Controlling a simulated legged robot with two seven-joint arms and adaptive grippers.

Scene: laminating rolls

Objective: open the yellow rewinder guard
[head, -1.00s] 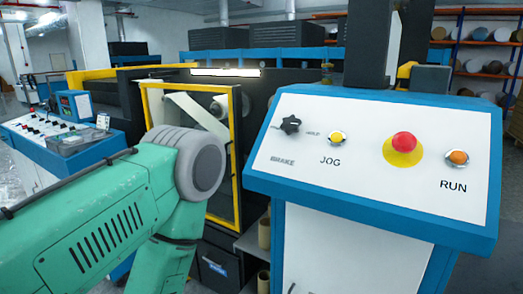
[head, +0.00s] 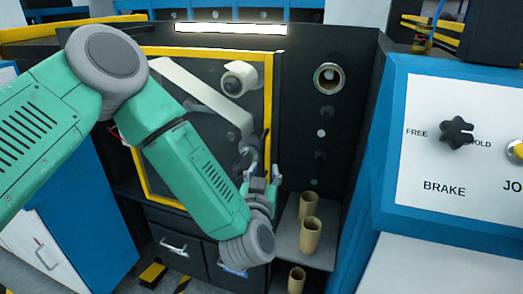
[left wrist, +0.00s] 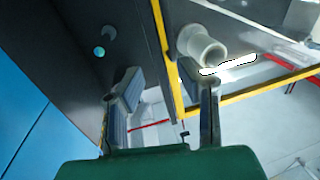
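The yellow rewinder guard (head: 268,85) is a yellow frame around a see-through panel on the dark machine. It looks closed against the machine's front. My left gripper (head: 261,168) is by the guard's lower right edge, with the arm crossing in front of the panel. In the left wrist view the gripper (left wrist: 160,92) is open, its two fingers apart. The guard's yellow upright edge (left wrist: 166,50) runs between the fingers in that picture; I see no clear contact. My right gripper is not in view.
The control panel (head: 430,188) with a black brake knob (head: 456,132) stands at the right. Cardboard cores (head: 309,238) stand on a shelf just right of my left gripper. Drawers (head: 176,246) are below the guard.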

